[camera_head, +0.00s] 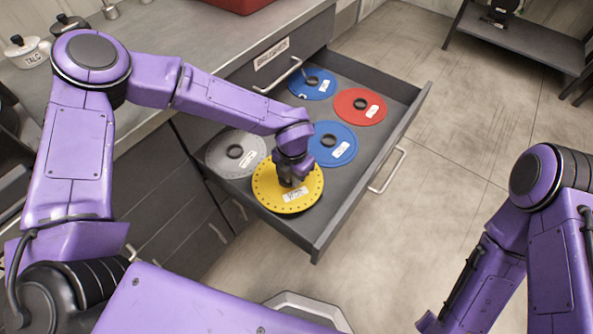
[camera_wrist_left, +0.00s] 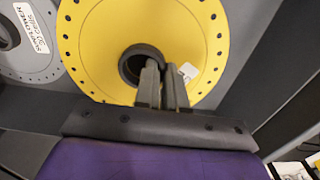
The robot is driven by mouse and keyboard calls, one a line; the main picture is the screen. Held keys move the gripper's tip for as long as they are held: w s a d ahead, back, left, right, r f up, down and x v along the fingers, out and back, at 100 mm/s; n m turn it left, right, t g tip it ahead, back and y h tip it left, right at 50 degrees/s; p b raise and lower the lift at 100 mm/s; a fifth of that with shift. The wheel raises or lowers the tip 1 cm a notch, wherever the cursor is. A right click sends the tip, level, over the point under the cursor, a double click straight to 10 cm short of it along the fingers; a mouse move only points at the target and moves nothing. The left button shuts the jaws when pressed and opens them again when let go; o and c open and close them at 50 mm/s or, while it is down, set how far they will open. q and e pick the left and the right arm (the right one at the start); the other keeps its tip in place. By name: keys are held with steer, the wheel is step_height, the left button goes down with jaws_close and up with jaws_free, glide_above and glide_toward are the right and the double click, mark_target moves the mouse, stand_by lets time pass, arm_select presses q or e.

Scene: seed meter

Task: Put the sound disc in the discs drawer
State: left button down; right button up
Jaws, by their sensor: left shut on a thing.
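The yellow disc (camera_head: 268,190), ringed with small holes and bearing a white label, is inside the outline of the open grey drawer (camera_head: 345,224), at its near end. My left gripper (camera_head: 291,182) is over its middle. In the left wrist view, my left gripper's fingers (camera_wrist_left: 162,88) are shut on the dark hub ring (camera_wrist_left: 138,66) of the yellow disc (camera_wrist_left: 100,48). A dark edge shows under the disc, but whether it touches the drawer floor is unclear. My right arm is at the right; its fingertips are out of frame.
The drawer also holds a grey disc (camera_head: 222,160), two blue discs (camera_head: 345,152) (camera_head: 318,92) and a red disc (camera_head: 347,111). The worktop (camera_head: 205,58) carries canisters (camera_head: 28,57) and a red container (camera_head: 240,4). The floor right of the drawer is clear.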

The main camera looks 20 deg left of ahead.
arm_select(q)
steer(key=shift+f, duration=2.1)
steer(key=shift+f, duration=0.1)
steer(key=c, duration=1.2)
jaws_free()
step_height(320, 180, up, 12)
steer(key=shift+r+p, duration=0.15)
steer(key=shift+p, duration=0.15)
